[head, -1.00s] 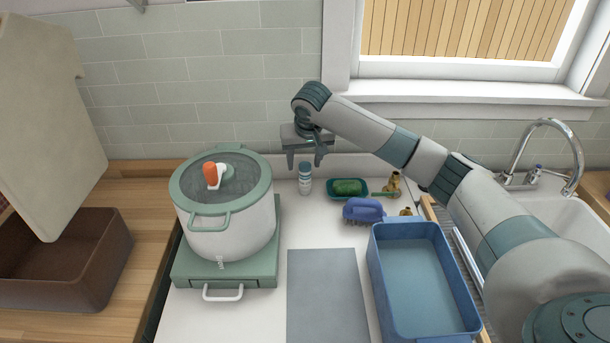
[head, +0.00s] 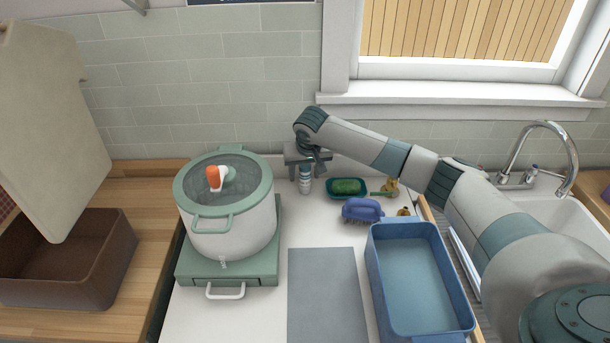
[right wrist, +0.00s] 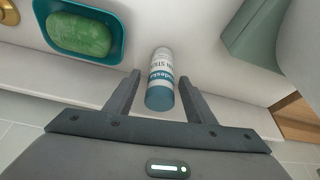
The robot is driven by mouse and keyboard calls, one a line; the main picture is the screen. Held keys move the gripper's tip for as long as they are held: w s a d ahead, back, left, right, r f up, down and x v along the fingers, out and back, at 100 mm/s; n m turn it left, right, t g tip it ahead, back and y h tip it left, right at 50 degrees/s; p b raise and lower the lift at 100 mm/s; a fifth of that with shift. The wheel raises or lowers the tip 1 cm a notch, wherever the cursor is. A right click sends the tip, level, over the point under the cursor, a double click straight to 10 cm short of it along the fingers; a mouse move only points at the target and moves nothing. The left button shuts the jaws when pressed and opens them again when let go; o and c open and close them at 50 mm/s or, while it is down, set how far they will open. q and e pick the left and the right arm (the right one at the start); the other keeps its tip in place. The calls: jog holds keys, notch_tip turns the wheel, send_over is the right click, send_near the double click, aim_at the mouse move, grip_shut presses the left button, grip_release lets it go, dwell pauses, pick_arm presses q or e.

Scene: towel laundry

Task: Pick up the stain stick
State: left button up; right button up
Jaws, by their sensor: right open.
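The stain stick (head: 305,184) is a small white and blue cylinder standing upright on the white counter near the back wall. In the right wrist view the stain stick (right wrist: 160,78) shows its blue cap and printed label. My right gripper (head: 306,176) is open, with one finger on each side of the stick's upper part. In the right wrist view the fingers of the right gripper (right wrist: 160,95) stand apart from the stick, with gaps visible on both sides. My left gripper is not in view.
A teal dish with a green soap bar (head: 347,186) and a purple brush (head: 362,209) lie to the right. A lidded pot (head: 235,225) stands left. A blue basin (head: 376,290) and a grey mat (head: 326,295) are in front.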

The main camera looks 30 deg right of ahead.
jog(key=shift+x, duration=1.15)
jog(key=shift+s, duration=0.1)
jog(key=c, duration=1.1)
